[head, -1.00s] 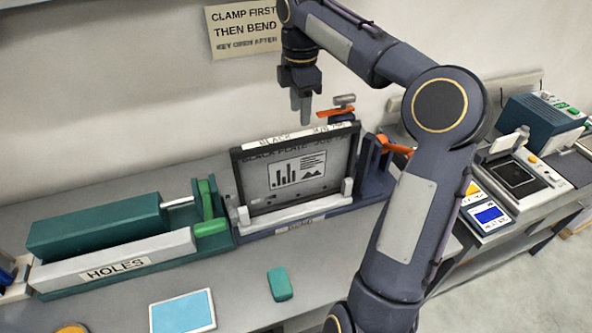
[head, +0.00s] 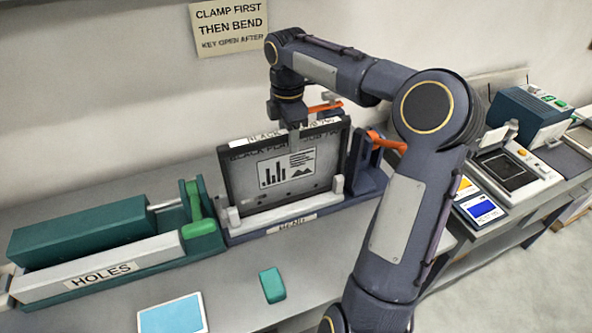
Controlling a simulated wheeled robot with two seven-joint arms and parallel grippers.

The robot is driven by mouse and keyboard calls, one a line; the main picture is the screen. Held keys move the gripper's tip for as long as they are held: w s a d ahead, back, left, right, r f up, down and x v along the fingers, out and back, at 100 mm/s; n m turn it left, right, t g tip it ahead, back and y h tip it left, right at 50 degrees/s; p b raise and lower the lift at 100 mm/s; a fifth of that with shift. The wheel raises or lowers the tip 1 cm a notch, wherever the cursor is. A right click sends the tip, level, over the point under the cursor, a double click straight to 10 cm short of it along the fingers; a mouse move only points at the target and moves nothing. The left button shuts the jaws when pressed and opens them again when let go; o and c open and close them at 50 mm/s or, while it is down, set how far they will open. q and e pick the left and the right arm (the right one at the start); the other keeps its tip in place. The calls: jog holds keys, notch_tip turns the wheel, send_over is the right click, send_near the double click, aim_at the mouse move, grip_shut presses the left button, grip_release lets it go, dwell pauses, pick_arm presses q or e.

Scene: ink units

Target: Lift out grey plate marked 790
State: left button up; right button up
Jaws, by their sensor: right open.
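The grey plate (head: 240,185), with a dark border and a printed bar chart, stands upright in the dark blue bending unit (head: 284,231) labelled BEND. Its top strip carries lettering that starts with BLACK; the number is too blurred to read surely. My right gripper (head: 293,128) points down at the middle of the plate's top edge, open, with its fingertips at the edge. I cannot tell how far the fingers reach down either side. My left gripper is not in view.
A green punch unit labelled HOLES (head: 100,275) stands at left. Orange levers (head: 386,142) are beside the plate. A green block (head: 272,285) and a blue-faced pad (head: 172,314) lie in front.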

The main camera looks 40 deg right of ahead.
jog(key=shift+c, duration=0.2)
grip_shut()
notch_tip(320, 180, up, 4)
jog(key=p, duration=0.3)
jog(key=shift+f, duration=0.25)
jog(key=shift+r+b, duration=0.2)
jog(key=shift+b, duration=0.15)
notch_tip(320, 180, up, 7)
jog(key=shift+f, duration=0.1)
jog(key=shift+r, duration=0.25)
